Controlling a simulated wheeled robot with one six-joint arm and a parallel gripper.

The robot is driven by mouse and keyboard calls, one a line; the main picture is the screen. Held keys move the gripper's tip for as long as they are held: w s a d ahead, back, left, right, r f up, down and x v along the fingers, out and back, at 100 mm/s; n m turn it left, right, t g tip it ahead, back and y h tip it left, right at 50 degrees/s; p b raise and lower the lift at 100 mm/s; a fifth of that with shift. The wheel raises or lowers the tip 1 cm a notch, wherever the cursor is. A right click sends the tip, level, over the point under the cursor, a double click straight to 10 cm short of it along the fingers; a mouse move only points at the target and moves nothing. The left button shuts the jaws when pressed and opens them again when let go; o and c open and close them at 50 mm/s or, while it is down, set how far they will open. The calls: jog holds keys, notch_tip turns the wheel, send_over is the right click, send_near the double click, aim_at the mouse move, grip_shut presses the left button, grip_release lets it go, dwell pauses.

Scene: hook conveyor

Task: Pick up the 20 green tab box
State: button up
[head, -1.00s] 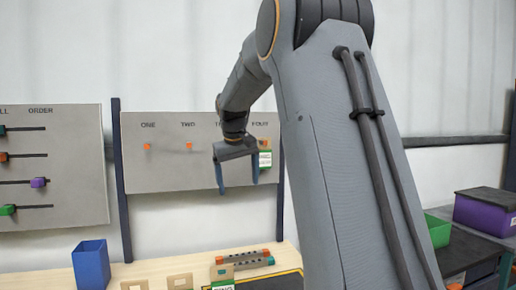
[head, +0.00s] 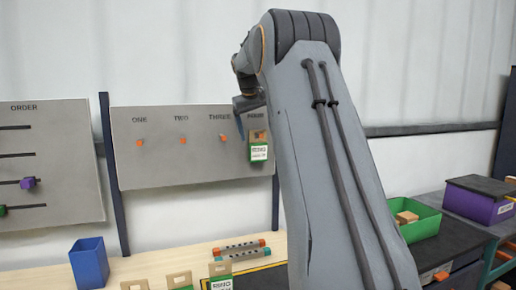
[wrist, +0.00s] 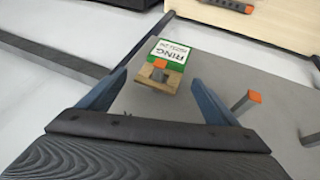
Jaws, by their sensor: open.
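A tan box with a green band and a white label (head: 258,150) hangs at peg FOUR on the grey board. Its label reads RING; the smaller print is not legible. It also shows in the wrist view (wrist: 163,62), lying between my fingers with the orange peg tip at its tan top. My gripper (wrist: 160,78) is open and empty, with one blue finger to each side of the box; no contact shows. In the head view my gripper (head: 246,104) is mostly hidden by my own arm. A similar green-labelled box (head: 220,272) stands on the bench.
Pegs ONE, TWO and THREE (head: 223,138) on the board (head: 190,165) are bare. A dark post (head: 113,180) edges the board. The bench holds a blue bin (head: 89,263) and a peg rack (head: 241,251). Green (head: 424,222) and purple (head: 480,203) bins stand right.

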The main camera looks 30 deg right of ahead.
jog(key=shift+x, duration=1.05)
jog(key=shift+a, duration=0.1)
jog(key=c, duration=1.5)
jog(key=shift+o, duration=0.2)
